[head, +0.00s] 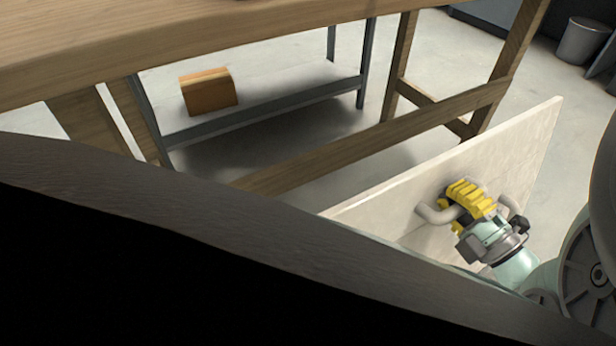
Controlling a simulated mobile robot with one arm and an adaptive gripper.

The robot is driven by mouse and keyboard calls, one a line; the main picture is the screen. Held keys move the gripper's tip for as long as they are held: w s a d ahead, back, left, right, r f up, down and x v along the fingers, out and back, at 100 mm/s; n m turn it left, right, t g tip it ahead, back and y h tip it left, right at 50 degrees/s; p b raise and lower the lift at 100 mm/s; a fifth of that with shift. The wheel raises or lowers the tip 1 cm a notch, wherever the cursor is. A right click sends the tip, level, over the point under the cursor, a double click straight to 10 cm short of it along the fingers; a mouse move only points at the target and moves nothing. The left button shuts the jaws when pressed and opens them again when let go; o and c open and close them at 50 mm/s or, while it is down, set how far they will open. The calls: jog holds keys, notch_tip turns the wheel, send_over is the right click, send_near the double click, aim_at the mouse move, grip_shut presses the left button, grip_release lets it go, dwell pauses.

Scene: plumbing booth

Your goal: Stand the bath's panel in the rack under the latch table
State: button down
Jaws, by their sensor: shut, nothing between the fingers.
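The cream, stone-like panel (515,137) stands on edge, slanting from lower left to upper right in the head view. A grey handle (436,214) sticks out from its near face. My gripper (468,193) has yellow fingers and is against or just in front of this face, by the handle. The fingers look closed, with nothing seen held between them. They hide part of the handle and panel. A wooden table (200,40) crosses the top left; I cannot tell whether it is the latch table. I cannot make out the rack.
A dark edge (170,205) with black below fills the lower left and hides the panel's lower left part. A wooden rail (375,140) runs behind the panel. A bin (582,42) stands far right.

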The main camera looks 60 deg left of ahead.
jog(key=shift+a+f+b+x, duration=0.1)
jog(key=shift+f+b+x, duration=0.3)
jog(key=shift+x, duration=1.7)
jog(key=shift+a+f+b+x, duration=0.1)
jog(key=shift+f+b+x, duration=0.25)
jog(key=shift+x, duration=1.8)
jog(key=shift+a+f+b+x, duration=0.1)
jog(key=shift+f+b+x, duration=0.3)
jog(key=shift+x, duration=1.7)
jog(key=shift+s+f+b, duration=0.1)
jog(key=shift+f+b, duration=0.2)
jog(key=shift+b, duration=0.05)
jog(key=shift+d+f+b, duration=0.1)
jog(key=shift+f+b, duration=0.25)
jog(key=shift+f, duration=0.2)
jog(key=c, duration=1.5)
grip_release()
jog(key=o, duration=0.3)
jog(key=shift+f, duration=0.15)
jog(key=shift+d, duration=0.1)
